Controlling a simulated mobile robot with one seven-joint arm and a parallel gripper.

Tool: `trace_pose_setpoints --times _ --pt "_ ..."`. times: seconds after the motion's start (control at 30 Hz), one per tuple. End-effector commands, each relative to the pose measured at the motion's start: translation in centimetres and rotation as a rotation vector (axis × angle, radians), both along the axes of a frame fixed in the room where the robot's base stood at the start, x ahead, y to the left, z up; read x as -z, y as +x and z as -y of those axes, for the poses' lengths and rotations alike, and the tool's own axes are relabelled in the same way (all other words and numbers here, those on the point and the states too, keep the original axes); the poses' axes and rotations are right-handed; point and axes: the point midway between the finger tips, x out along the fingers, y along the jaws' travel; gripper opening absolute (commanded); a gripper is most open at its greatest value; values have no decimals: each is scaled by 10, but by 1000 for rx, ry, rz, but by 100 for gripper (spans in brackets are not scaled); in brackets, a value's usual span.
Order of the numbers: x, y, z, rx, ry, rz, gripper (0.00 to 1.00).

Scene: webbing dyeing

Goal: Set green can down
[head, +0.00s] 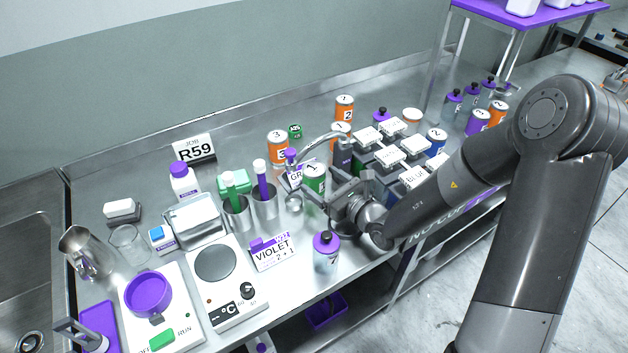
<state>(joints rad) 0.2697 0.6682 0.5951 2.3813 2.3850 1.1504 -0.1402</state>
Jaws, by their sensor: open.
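The green can (314,183), with a white top and label, stands upright near the middle of the steel bench (350,283). It is just left of my gripper. My gripper (332,188) reaches in from the right, low over the bench, with its jaws open. Its fingers are beside the can and partly cover its right side. I cannot tell whether they touch it. The can's base is partly hidden, so its contact with the bench is not clear.
A purple-capped bottle (326,251) stands in front of my gripper, and the VIOLET card (273,253) is left of it. Steel cups (265,202) stand left of the can. Orange cans (278,147) stand behind. Labelled containers (413,146) crowd the right.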

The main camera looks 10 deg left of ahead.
Motion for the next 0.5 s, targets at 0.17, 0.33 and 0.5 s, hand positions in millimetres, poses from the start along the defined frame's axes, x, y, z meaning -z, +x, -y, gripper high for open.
trace_pose_setpoints --times 0.17,0.33,0.5 --pt "-3 -11 5 -39 -93 -43 79" --pt "-16 -17 17 -40 -165 -91 79" --pt "-34 -21 30 -20 -201 -128 79"
